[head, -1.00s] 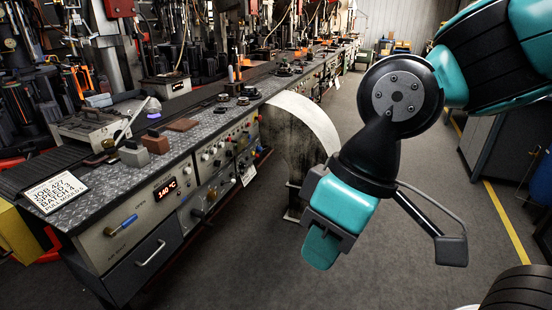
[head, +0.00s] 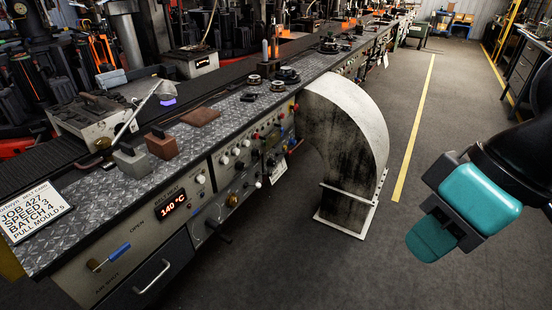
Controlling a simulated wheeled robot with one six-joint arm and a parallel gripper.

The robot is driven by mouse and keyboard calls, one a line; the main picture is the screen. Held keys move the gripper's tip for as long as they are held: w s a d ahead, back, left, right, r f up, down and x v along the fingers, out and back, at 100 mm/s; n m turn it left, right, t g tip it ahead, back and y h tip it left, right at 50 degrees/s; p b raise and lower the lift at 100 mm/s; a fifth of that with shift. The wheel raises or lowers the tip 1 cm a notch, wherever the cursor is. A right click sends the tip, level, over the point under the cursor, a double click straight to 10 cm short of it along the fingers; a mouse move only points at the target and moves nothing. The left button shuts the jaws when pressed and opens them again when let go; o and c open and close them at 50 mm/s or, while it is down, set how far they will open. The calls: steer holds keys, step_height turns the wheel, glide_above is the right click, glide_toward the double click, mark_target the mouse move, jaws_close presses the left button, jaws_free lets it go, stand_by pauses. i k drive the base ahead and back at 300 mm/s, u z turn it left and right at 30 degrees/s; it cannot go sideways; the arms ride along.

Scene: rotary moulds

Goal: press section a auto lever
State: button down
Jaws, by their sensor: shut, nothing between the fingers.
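My gripper (head: 434,238) is at the lower right over the open floor, its teal fingers together and empty. It is well apart from the control panel. On the front panel at lower left is a blue-handled lever (head: 112,256), between the markings OPEN and what looks like AIR SHUT. A dark lever (head: 218,231) sticks out lower on the panel to its right. No label reading section A or auto is legible, so I cannot tell which control is the auto lever.
A red display (head: 174,208) reads 140 °C. A job card (head: 33,211) lies on the metal bench top (head: 100,215). A curved grey duct (head: 350,130) stands between the bench and my gripper.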

mark_target(269, 174)
steer(key=u, duration=0.55)
steer(key=i, duration=0.95)
steer(key=u, duration=0.75)
